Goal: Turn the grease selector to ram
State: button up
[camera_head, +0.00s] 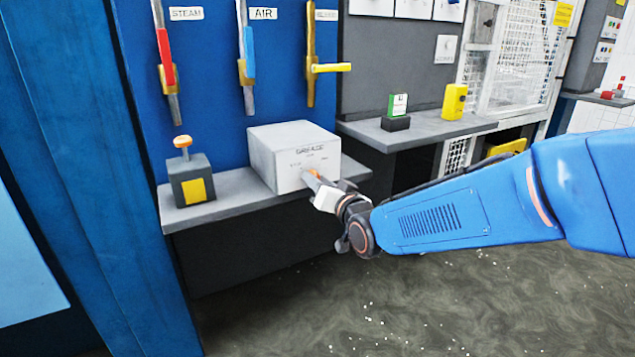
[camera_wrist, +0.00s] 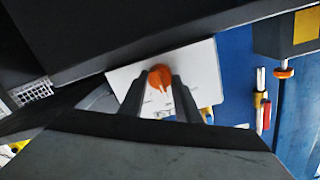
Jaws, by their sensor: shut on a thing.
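The grease selector is an orange knob on the front face of a white box (camera_head: 268,158) marked GREASE, which stands on a grey shelf. In the head view a bit of the orange knob (camera_head: 312,173) shows beside my gripper (camera_head: 316,183). In the wrist view my gripper (camera_wrist: 163,92) has its two dark fingers on either side of the round orange knob (camera_wrist: 160,75), shut on it. A dark mark on the knob shows there. The position labels on the box are too small to read, and the fingers partly cover the face, so the setting is unclear.
Steam (camera_head: 166,55) and air (camera_head: 248,60) valve handles hang above.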

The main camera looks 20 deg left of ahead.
jog(key=shift+m, duration=0.5)
jog(key=o, duration=1)
jog(key=shift+o, duration=0.2)
jog(key=shift+d, duration=0.1)
jog(key=v, duration=1.7)
jog(key=shift+s+d, duration=0.1)
jog(key=shift+d, duration=0.05)
